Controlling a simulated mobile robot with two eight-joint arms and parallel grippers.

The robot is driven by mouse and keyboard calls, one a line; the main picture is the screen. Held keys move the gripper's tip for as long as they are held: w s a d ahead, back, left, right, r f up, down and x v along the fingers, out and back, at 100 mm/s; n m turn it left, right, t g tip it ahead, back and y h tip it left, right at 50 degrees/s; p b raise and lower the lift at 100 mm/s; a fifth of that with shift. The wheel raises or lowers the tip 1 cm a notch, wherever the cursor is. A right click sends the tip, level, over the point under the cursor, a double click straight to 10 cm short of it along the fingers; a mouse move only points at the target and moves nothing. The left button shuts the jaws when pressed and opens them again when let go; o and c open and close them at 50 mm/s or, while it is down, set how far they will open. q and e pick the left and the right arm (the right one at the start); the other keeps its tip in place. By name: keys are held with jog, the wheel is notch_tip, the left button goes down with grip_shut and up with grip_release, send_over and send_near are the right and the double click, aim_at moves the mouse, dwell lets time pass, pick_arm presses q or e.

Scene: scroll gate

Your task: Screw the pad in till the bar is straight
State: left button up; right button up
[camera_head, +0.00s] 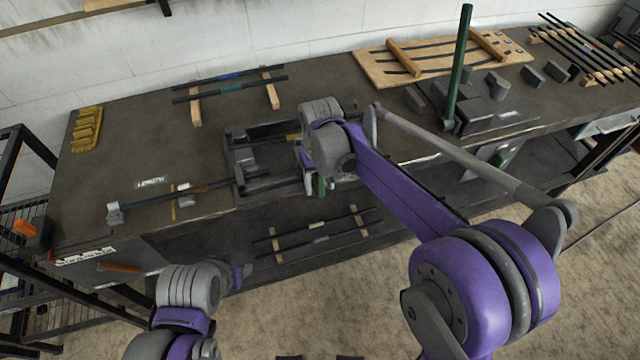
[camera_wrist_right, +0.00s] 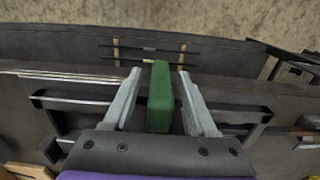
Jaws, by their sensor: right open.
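The green pad (camera_wrist_right: 160,97) stands between the two pale fingers of my right gripper (camera_wrist_right: 157,98) in the right wrist view. The fingers are open, with a gap on each side of it. In the head view a small green part (camera_head: 320,186) shows below my right wrist, at the front of the dark fixture (camera_head: 243,160). My right arm hides much of this fixture. A thin dark bar (camera_head: 160,200) runs from a grey end block (camera_head: 115,213) towards the fixture; whether it is straight is hard to tell. My left arm shows at lower left, its gripper hidden.
The dark bench (camera_head: 120,150) carries rods on wooden strips (camera_head: 195,108), a yellow rack (camera_head: 87,129) and an upright green post (camera_head: 459,70) at right. More rods (camera_head: 312,240) lie on the lower shelf.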

jog(key=shift+f, duration=0.2)
grip_shut()
dwell(0.5)
jog(key=y+b, duration=0.1)
jog(key=y, duration=0.1)
jog(key=shift+g+y, duration=0.3)
jog(key=shift+g, duration=0.1)
jog(key=shift+a+g+y+b, duration=0.1)
jog(key=shift+g+y+b, duration=0.8)
jog(key=shift+y, duration=1)
jog(key=shift+r, duration=0.1)
